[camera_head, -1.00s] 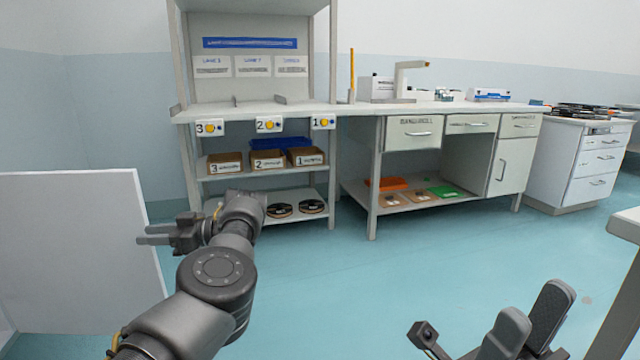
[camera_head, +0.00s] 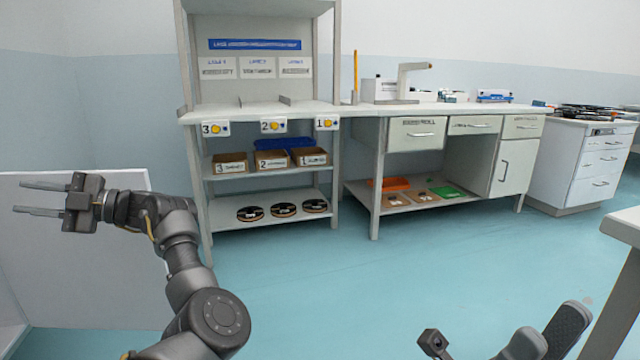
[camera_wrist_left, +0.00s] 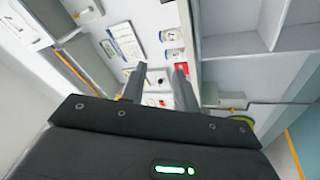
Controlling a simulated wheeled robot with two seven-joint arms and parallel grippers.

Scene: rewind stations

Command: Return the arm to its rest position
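My left arm comes in from the lower left in the head view and bends left. Its gripper (camera_head: 40,199) points left in front of a white panel, with its two fingers apart and nothing between them. In the left wrist view the same gripper (camera_wrist_left: 158,84) shows two dark fingers with a gap and no object held.
A shelf unit (camera_head: 190,150) with numbered bins and several black reels stands ahead. A workbench (camera_head: 450,107) with drawers joins it on the right. A white panel (camera_head: 60,270) is close at left, and a table edge (camera_head: 625,225) at right. The blue floor between is clear.

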